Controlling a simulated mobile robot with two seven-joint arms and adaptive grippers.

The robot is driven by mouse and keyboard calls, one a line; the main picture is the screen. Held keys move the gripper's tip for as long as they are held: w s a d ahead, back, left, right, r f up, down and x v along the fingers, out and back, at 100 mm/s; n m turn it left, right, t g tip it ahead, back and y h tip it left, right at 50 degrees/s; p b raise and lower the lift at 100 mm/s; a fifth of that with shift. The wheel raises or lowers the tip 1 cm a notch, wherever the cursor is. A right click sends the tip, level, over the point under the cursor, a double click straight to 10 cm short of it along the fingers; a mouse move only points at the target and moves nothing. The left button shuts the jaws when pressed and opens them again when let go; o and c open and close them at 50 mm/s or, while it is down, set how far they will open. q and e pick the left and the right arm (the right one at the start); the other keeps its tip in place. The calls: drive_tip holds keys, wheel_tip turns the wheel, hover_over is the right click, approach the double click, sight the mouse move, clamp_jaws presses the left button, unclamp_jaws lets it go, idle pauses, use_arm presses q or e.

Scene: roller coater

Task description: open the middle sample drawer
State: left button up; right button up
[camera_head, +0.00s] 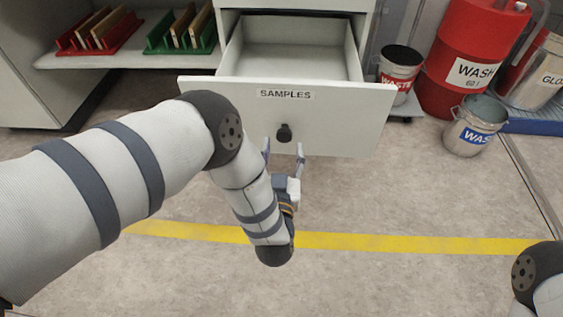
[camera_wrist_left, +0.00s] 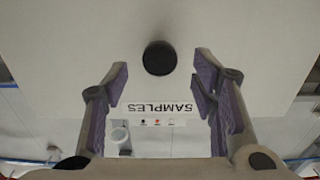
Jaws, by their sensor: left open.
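The white drawer labelled SAMPLES (camera_head: 335,100) stands pulled out of its cabinet in the head view, and its inside looks empty. Its round black knob (camera_head: 284,132) is on the front, below the label. My left gripper (camera_head: 284,152) is open just in front of the knob, with a finger to either side and nothing held. In the left wrist view, the knob (camera_wrist_left: 159,57) lies just beyond the gap between the open fingertips (camera_wrist_left: 160,74), seemingly apart from them. The label (camera_wrist_left: 160,108) appears upside down there. My right gripper is out of view.
A red wash drum (camera_head: 462,60), a waste bucket (camera_head: 399,70) and a wash bucket (camera_head: 474,126) stand right of the drawer. A red rack (camera_head: 98,35) and a green rack (camera_head: 182,32) sit on a shelf at left. The floor (camera_head: 380,200) in front is clear, crossed by a yellow line.

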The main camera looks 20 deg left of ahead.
use_arm(q)
drive_tip(key=v, duration=0.6)
drive_tip(key=shift+s, duration=0.35)
